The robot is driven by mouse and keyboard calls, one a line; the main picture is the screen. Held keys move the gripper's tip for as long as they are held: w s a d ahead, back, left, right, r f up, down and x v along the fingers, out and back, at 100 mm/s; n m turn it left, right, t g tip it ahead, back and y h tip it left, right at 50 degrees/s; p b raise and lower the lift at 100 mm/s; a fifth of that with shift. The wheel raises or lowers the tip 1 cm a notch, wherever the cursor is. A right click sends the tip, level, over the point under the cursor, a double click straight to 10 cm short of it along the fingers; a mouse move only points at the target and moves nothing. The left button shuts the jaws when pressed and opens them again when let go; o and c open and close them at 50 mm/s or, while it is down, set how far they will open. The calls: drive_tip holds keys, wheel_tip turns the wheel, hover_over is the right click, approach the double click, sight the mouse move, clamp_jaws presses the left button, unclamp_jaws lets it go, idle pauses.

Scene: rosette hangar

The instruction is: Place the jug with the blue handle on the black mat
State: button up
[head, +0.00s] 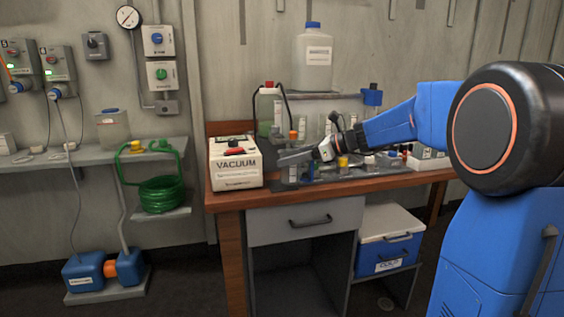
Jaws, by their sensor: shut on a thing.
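My gripper (288,159) reaches in from the right over the wooden bench, its grey fingers pointing left. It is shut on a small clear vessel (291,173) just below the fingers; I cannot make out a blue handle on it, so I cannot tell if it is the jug. A dark mat or tray (325,180) lies on the bench under and right of the gripper; whether the vessel touches it is unclear.
A white vacuum box (236,164) stands on the bench left of the gripper. A yellow-capped small item (343,162) and several bottles crowd the bench behind and right. A large blue-capped jug (313,60) stands on a raised shelf. The bench's front edge (300,192) is close.

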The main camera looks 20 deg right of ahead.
drive_tip(key=x, duration=0.3)
drive_tip(key=shift+w+a+r, duration=0.15)
drive_tip(key=shift+a, duration=0.15)
drive_tip(key=shift+d+f, duration=0.1)
drive_tip(key=shift+f, duration=0.25)
drive_tip(key=o, duration=1.1)
drive_tip(key=shift+f, duration=0.15)
drive_tip(key=shift+d+r, duration=0.2)
drive_tip(key=shift+r, duration=0.1)
drive_tip(key=v, duration=1.1)
drive_tip(key=shift+s+d, duration=0.15)
drive_tip(key=shift+s, duration=0.2)
